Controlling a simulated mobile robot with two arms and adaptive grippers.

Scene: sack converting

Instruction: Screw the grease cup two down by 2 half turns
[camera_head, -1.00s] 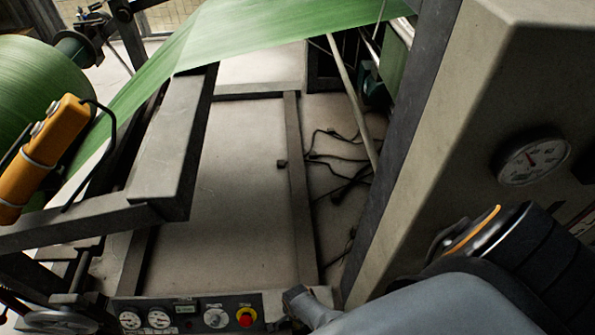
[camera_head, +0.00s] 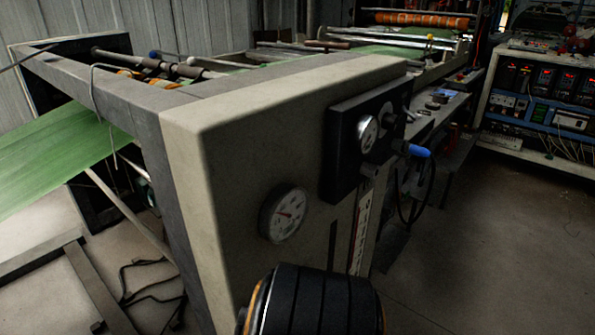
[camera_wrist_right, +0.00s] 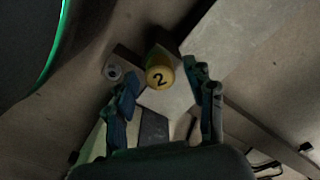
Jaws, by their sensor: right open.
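The grease cup two (camera_wrist_right: 160,77) is a round yellow cap marked with a black 2. It shows only in the right wrist view, near the middle, on a pale block (camera_wrist_right: 168,98). My right gripper (camera_wrist_right: 162,76) is open, its two dark fingers reaching up from below on either side of the cap in the picture. Gaps show between the cap and both fingers, and I cannot tell how far beyond the tips it lies. My left gripper is in neither current view. The head view does not show the cup or my right gripper.
Green film (camera_head: 55,155) runs left. Floor (camera_head: 480,240) is open at right. A round fitting (camera_wrist_right: 114,72) sits left of the cup.

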